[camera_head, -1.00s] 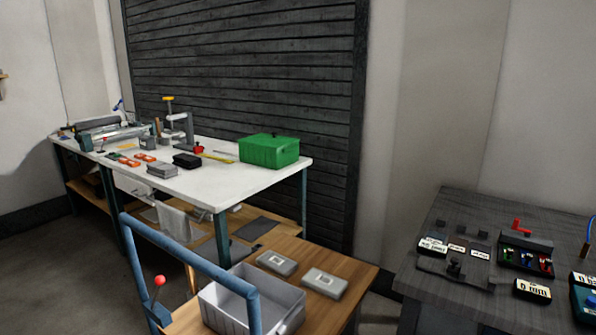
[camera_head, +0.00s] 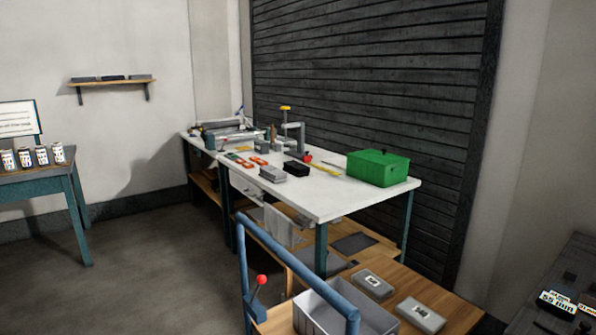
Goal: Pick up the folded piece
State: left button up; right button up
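I cannot make out a piece that is clearly folded. On the white-topped workbench (camera_head: 335,205) a long grey machine (camera_head: 232,131) stands at the far end, too small to tell whether a piece lies in it. Small orange-red items (camera_head: 240,160), a grey block-like stack (camera_head: 272,174) and a black box (camera_head: 297,168) lie on the bench top. A pale cloth (camera_head: 283,226) hangs below the bench top. Neither of my grippers is in view.
A green lidded box (camera_head: 377,167) stands on the bench's right end. In front is a wooden-topped cart (camera_head: 455,312) with a blue rail (camera_head: 290,262), grey bin (camera_head: 345,318) and two grey boxes (camera_head: 372,284). A side table (camera_head: 30,180) holds several cans. Floor at left is clear.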

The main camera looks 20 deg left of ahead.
aim_at(299, 170)
jog(key=i+j+u, duration=0.15)
jog(key=j, duration=0.2)
jog(key=j+u, duration=0.15)
jog(key=j, duration=0.15)
jog(key=i+j+u, duration=0.15)
jog(key=j, duration=0.2)
jog(key=i+j+u, duration=0.95)
jog(key=i+u, duration=0.4)
jog(key=i, duration=1.1)
jog(key=i+j+z, duration=0.1)
jog(key=i+z, duration=0.25)
jog(key=i+j+z, duration=0.2)
jog(key=i+z, duration=0.2)
jog(key=i+j+z, duration=0.15)
jog(key=i+z, duration=0.15)
jog(key=z, duration=0.2)
jog(key=i+j+z, duration=0.25)
jog(key=z, duration=0.25)
